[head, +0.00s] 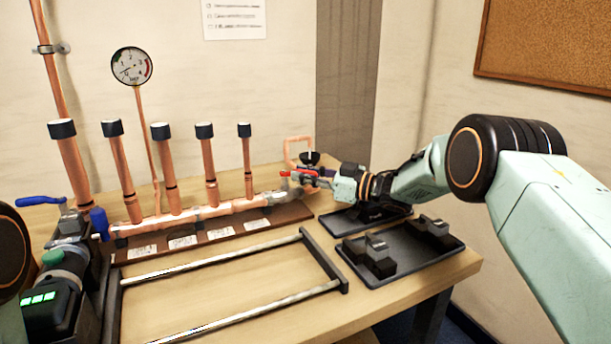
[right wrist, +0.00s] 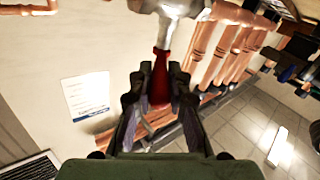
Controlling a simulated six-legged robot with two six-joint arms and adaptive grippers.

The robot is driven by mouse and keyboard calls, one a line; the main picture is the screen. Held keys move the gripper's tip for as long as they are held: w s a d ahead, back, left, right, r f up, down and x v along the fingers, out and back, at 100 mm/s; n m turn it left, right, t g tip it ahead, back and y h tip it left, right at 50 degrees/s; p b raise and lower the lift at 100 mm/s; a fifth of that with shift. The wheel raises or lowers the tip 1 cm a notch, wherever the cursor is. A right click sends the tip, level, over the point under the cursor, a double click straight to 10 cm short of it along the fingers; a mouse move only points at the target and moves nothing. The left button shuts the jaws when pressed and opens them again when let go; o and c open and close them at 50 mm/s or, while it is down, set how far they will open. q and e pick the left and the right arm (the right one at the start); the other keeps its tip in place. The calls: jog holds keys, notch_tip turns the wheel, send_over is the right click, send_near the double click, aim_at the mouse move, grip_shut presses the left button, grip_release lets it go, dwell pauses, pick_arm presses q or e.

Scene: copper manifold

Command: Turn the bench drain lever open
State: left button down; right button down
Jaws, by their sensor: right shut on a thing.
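The drain lever is red (head: 286,173) and sits at the right end of the copper manifold (head: 205,212) in the head view. In the right wrist view the red lever (right wrist: 160,82) stands between my fingers, running up to a silver valve body (right wrist: 172,30). My right gripper (head: 312,177) reaches in from the right and is shut on the lever; its fingers (right wrist: 160,95) are on both sides of it. The gripper hides part of the lever in the head view. My left gripper is not in view.
Several upright capped copper pipes (head: 166,165) rise from the manifold. A blue lever (head: 40,201) is at the left. A dark frame with metal rails (head: 345,285) lies in front. A black tray (head: 385,282) with dark blocks is at the right. A gauge (head: 132,67) stands behind.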

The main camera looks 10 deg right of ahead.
jog(key=shift+r, duration=0.2)
jog(key=c, duration=1.3)
grip_release()
jog(key=shift+f, duration=0.1)
notch_tip(320, 180, up, 10)
